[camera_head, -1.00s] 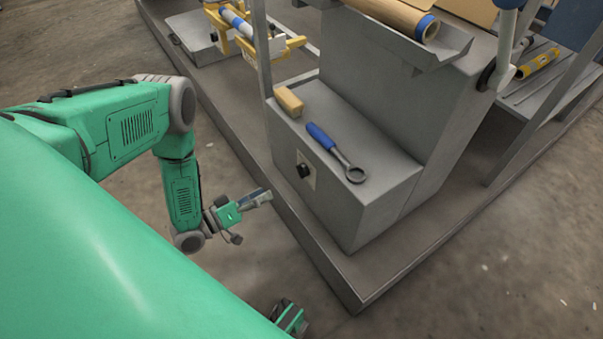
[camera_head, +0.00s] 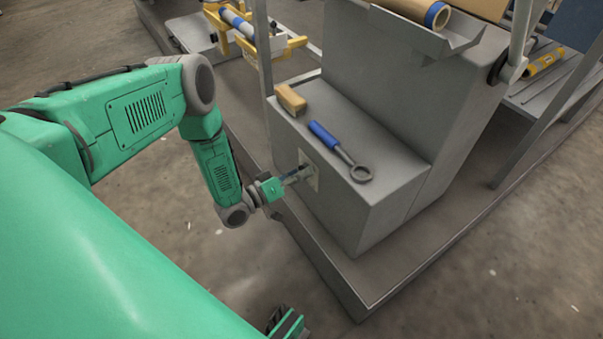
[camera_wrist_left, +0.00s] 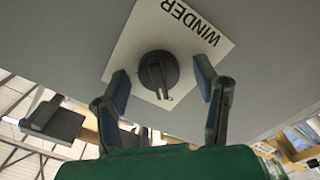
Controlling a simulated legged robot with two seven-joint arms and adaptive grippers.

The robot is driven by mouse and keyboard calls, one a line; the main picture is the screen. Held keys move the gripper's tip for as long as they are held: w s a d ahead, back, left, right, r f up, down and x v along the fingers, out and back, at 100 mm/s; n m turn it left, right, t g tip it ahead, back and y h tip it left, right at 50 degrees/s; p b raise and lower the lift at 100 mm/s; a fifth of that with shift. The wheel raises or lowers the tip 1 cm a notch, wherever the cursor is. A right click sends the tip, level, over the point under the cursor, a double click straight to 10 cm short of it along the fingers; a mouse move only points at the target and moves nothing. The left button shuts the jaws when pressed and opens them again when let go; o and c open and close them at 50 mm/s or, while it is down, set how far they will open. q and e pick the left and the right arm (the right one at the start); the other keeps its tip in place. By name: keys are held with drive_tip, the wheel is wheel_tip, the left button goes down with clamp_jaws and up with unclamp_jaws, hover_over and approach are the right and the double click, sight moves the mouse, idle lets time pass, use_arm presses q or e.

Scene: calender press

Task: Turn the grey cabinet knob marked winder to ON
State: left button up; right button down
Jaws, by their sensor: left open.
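The grey cabinet (camera_head: 372,222) stands ahead of my left arm. On its left face is a pale plate (camera_head: 313,183), and my left gripper (camera_head: 303,174) is right in front of it, mostly covering the knob. In the left wrist view the dark round knob (camera_wrist_left: 158,72) sits on the white plate (camera_wrist_left: 136,42) marked WINDER, seen upside down. Its grip bar points toward the bottom of the picture. My left gripper (camera_wrist_left: 162,77) is open, one finger on each side of the knob with gaps between. Part of my right gripper (camera_head: 287,325) shows at the bottom edge; its jaws are unclear.
A blue-handled ring wrench (camera_head: 340,150) and a tan block (camera_head: 291,99) lie on the cabinet top. A grey post (camera_head: 263,60) rises by the cabinet's back left corner. The grey platform edge (camera_head: 325,268) runs below. Floor in front is clear.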

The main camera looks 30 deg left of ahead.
use_arm(q)
drive_tip(key=shift+a+f, duration=0.1)
drive_tip(key=shift+a, duration=0.25)
drive_tip(key=shift+c, duration=1.2)
drive_tip(key=c, duration=0.7)
drive_tip(key=shift+d, duration=0.25)
drive_tip(key=shift+c, duration=1)
drive_tip(key=shift+d+r, duration=0.2)
drive_tip(key=shift+d, duration=0.1)
drive_tip(key=shift+a+f, duration=0.1)
drive_tip(key=shift+a, duration=0.25)
use_arm(e)
drive_tip(key=shift+a+r, duration=0.15)
drive_tip(key=shift+a, duration=0.05)
